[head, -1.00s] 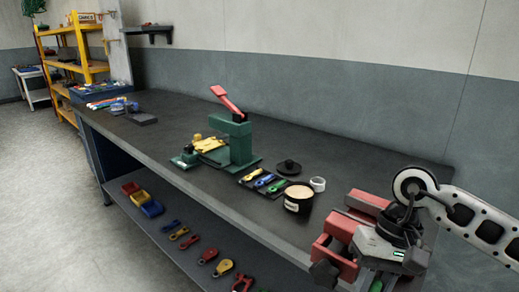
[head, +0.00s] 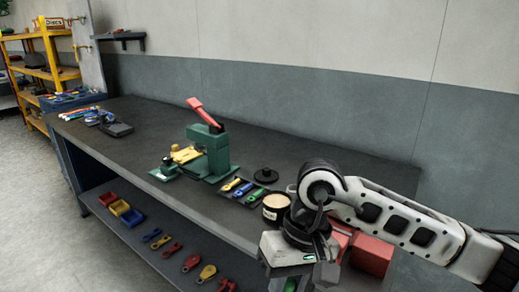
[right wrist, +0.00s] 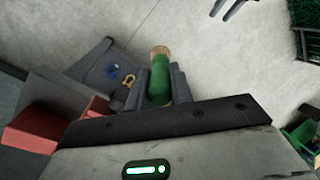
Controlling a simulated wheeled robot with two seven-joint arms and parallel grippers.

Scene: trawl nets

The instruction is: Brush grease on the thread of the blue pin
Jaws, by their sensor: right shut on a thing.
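My right gripper (head: 292,272) is at the bench's front right, in front of the tub. In the right wrist view it is shut on a brush with a green handle (right wrist: 160,82) and pale bristle tip (right wrist: 159,51). A black tub (head: 275,213) with cream-coloured contents stands open on the bench, just behind my gripper. On a dark mat (head: 226,194) lie small yellow, blue and green pieces; the blue one (head: 243,189) lies in the middle. It is too small to tell whether it is the pin, and I make out no thread. My left gripper is not in view.
A red vice (head: 372,254) is partly hidden behind my right arm. A black lid (head: 265,175) lies behind the tub. A green fixture with a red lever (head: 205,113) stands left of the mat. The bench (head: 290,140) is clear towards the wall.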

